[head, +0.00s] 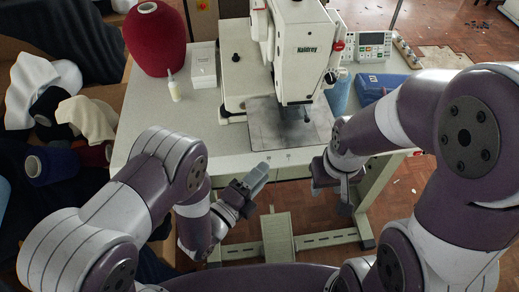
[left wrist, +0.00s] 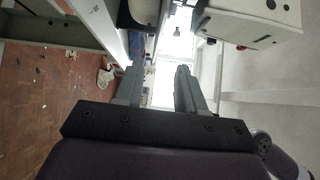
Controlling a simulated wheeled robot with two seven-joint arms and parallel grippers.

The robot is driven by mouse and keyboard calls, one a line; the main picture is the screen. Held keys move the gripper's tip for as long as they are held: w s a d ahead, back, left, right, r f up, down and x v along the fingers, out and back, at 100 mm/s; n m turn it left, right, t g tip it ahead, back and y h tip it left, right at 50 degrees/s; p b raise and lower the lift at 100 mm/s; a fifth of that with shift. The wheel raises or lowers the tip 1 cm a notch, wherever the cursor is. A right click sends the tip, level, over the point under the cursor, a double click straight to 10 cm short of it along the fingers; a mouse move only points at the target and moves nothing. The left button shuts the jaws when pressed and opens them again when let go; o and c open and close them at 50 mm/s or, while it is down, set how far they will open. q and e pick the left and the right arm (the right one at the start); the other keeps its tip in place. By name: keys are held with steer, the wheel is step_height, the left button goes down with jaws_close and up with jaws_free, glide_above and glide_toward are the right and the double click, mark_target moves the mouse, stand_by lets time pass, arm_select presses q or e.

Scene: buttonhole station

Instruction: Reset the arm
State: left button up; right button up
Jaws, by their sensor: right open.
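My left gripper (head: 254,182) is in front of the table's front edge, pointing toward the sewing machine. In the left wrist view its two grey fingers (left wrist: 158,85) are apart with nothing between them. My right gripper (head: 345,205) hangs in front of the table's front edge, to the right of the left one. It is open; its fingertips are small in the head view and I see nothing held. Both my arms are bent at the elbow.
The white buttonhole machine (head: 305,60) stands on the pale table (head: 200,125). On the table are a red thread cone (head: 155,40), a white box (head: 203,62), a small bottle (head: 174,88) and a blue case (head: 378,86). A pedal (head: 277,238) is below. Yarn and cloth (head: 85,115) lie left.

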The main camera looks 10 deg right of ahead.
arm_select(q)
step_height(320, 180, down, 8)
steer(key=s+a+f+n+g+y, duration=0.1)
steer(key=s+a+n+g+y, duration=0.1)
steer(key=n+g+y, duration=0.3)
steer(key=a+n+g+y+p, duration=0.1)
steer(key=a+n+g+y, duration=0.2)
steer(key=a+n+y, duration=0.35)
steer(key=s+a+r+n+g+p, duration=0.1)
steer(key=s+a+r+n, duration=0.1)
steer(key=a+r+n, duration=0.5)
steer(key=s+a+r+n+g+y+p, duration=0.1)
steer(key=s+a+r+n+g+p, duration=0.1)
steer(key=a+r+n, duration=0.4)
step_height(320, 180, up, 6)
steer(key=shift+s+a+f+n+p, duration=0.2)
steer(key=shift+a+f+n+p, duration=0.15)
steer(key=shift+n, duration=0.9)
